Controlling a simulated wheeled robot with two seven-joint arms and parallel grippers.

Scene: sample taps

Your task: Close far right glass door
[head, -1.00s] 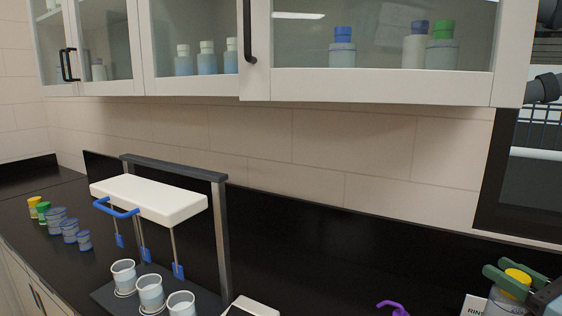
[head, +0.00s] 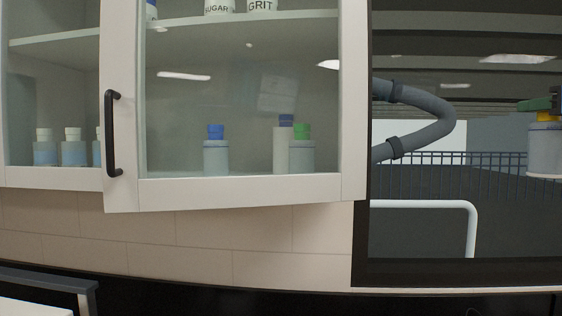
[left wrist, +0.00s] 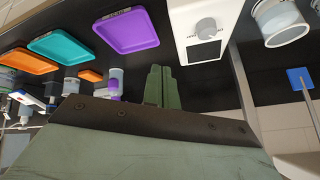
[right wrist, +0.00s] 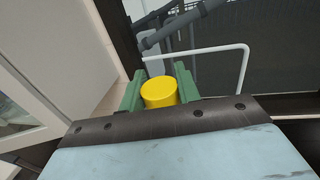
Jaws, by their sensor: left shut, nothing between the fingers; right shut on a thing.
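The far right glass door (head: 240,190) has a white frame and a black handle (head: 112,133) on its left side. Its left edge stands out past the neighbouring door, so it looks slightly ajar. My right gripper (head: 545,106) is at the right edge of the head view, well right of the door. It is shut on a bottle (head: 545,150) by its yellow cap, which also shows in the right wrist view (right wrist: 159,92). My left gripper (left wrist: 161,86) is shut and empty over the dark counter, outside the head view.
Bottles with blue and green caps (head: 302,155) stand behind the glass. A dark-framed opening (head: 361,240) with a grey hose (head: 440,105) lies right of the cabinet. Below the left gripper are purple (left wrist: 126,32), teal (left wrist: 62,46) and orange (left wrist: 27,64) trays and a white device (left wrist: 190,15).

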